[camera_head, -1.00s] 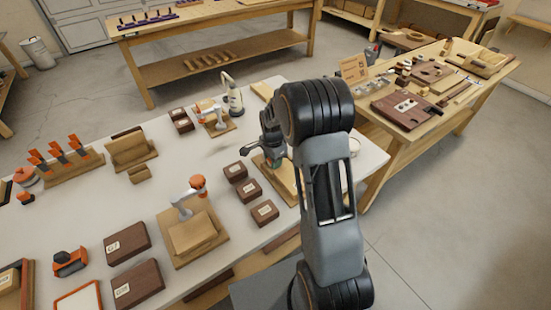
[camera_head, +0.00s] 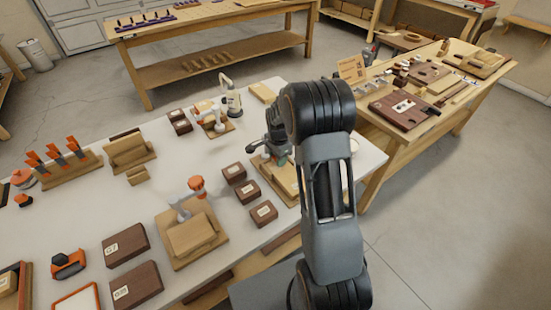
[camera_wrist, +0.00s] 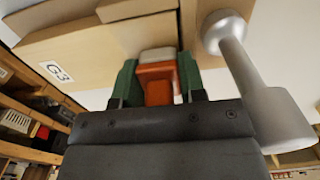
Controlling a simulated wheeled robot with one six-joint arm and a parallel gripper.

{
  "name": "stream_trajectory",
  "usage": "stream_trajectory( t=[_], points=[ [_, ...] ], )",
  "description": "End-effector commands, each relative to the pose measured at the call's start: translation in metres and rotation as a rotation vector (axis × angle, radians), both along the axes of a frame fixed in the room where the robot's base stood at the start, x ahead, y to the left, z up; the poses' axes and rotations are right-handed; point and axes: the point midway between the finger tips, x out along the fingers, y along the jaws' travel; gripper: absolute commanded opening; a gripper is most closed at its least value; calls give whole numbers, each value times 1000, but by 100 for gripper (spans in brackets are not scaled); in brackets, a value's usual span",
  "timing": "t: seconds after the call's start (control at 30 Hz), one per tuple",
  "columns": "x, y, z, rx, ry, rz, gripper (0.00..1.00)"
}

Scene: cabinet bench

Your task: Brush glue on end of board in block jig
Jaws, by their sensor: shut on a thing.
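My gripper (camera_wrist: 157,85) has green fingers shut on an orange-handled brush (camera_wrist: 158,80). The brush's pale end (camera_wrist: 157,55) points at the wooden pieces beyond; I cannot tell whether it touches them. A light wooden board (camera_wrist: 105,45) with a "G3" label spans the upper left of the wrist view. Smaller wooden blocks (camera_wrist: 135,10) lie beyond it. In the head view, my gripper (camera_head: 279,160) is low over the wooden jig (camera_head: 283,182) near the bench's right side. My arm hides much of the jig, and the brush is not clear there.
A grey metal post with a round head (camera_wrist: 228,40) stands close on the right in the wrist view. Dark labelled blocks (camera_head: 249,191) lie left of the jig. A wooden fixture with an orange-knobbed clamp (camera_head: 192,235) stands nearer. White bench top (camera_head: 170,180) is partly clear.

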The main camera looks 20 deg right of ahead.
Motion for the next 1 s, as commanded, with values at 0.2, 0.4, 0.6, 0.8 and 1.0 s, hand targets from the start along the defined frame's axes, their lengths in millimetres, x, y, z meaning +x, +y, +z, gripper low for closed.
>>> stream_trajectory(
  t=[0.2,0.4,0.6,0.8,1.0],
  points=[
    [0,-9,-2,-2,3,-2,19],
    [0,-8,-2,-2,4,-1,19],
    [0,-4,-2,-2,4,1,19],
    [-2,8,-1,0,6,6,19],
    [-3,14,-1,1,5,6,19]
  ],
)
